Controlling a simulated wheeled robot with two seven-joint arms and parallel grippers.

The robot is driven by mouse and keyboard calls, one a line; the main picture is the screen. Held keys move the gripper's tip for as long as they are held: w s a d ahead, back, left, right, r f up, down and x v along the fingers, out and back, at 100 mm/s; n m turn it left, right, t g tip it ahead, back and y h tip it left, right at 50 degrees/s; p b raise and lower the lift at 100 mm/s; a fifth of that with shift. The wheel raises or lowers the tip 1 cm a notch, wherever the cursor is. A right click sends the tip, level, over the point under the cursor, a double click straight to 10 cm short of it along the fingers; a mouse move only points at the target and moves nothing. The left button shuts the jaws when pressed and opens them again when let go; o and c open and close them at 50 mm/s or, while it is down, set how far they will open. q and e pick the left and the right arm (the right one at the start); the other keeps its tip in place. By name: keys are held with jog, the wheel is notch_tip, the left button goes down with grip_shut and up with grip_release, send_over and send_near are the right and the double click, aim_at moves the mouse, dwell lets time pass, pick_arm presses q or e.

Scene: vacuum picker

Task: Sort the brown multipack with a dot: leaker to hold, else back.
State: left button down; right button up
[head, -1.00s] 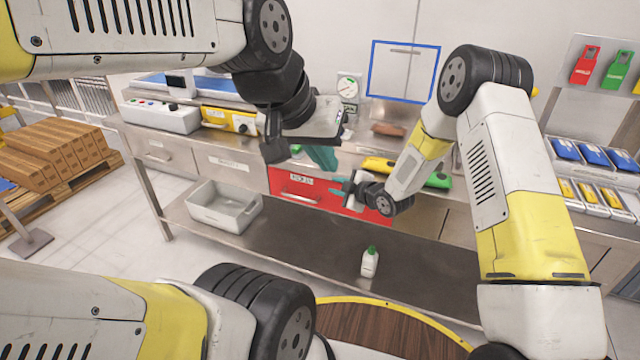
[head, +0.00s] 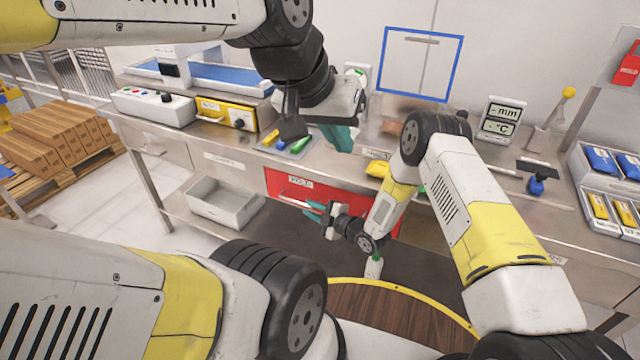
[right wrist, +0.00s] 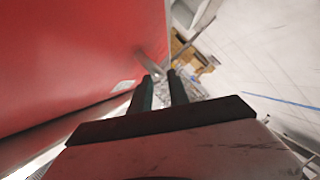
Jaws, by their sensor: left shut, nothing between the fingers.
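A brown item (head: 392,127), perhaps the multipack, lies at the back of the steel counter in the head view. It is small and blurred; I cannot make out a dot. My left gripper (head: 342,138), with teal fingers, is shut and empty above the counter, left of the brown item. The red drawer (head: 284,183) with a white label sits below the counter. My right gripper (head: 314,209) is beside its front, its fingers apart near the bar handle (head: 297,197). In the right wrist view the handle (right wrist: 150,66) appears by the fingertips; contact cannot be told.
Yellow packs (head: 377,169) and a tray of small coloured items (head: 287,143) lie on the counter. A grey bin (head: 225,203) and a white bottle (head: 374,267) stand on the lower shelf. A gauge display (head: 501,119) stands at right. Cartons (head: 60,140) sit on a pallet at left.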

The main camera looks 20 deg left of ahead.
aim_at(305, 206)
jog(key=x, duration=0.5)
jog(key=shift+w+a, duration=0.1)
jog(key=shift+a, duration=0.05)
grip_shut()
jog(key=shift+f, duration=0.1)
dwell(1.2)
